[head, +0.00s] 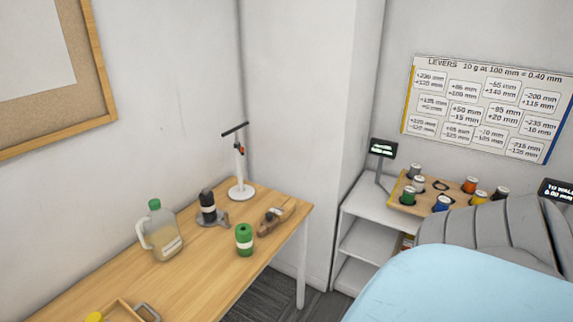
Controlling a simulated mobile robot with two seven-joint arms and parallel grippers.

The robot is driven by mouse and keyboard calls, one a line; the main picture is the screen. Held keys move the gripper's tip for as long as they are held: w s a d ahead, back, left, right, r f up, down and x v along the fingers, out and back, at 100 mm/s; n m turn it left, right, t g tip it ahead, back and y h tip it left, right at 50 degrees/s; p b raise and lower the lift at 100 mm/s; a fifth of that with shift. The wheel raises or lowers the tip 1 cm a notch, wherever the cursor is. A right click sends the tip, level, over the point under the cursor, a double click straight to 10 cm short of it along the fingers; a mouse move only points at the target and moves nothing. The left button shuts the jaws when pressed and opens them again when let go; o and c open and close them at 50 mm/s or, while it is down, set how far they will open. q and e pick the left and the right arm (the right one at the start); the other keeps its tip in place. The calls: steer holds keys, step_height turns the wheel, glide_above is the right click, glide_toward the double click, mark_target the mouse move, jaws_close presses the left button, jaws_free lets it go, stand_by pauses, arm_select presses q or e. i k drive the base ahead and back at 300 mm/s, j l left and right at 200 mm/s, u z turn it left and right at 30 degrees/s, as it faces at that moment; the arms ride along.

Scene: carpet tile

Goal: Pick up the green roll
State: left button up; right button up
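A green roll (244,240) with a white band stands upright on the wooden table (205,290), near its right edge. Another green item, a small spool-like piece (409,196), stands in the wooden rack (404,207) on the white shelf at the right. Neither of my grippers shows in the head view, so nothing is seen touching the green roll.
A brown wooden tool (271,220) lies just behind the roll. A black-and-white roll on a grey holder (208,208), a jug (161,232) and a white stand (241,185) are nearby. A wooden tray (122,309) is in front. A white shelf unit (365,242) stands right.

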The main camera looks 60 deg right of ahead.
mark_target(245, 238)
steer(key=z, duration=1.45)
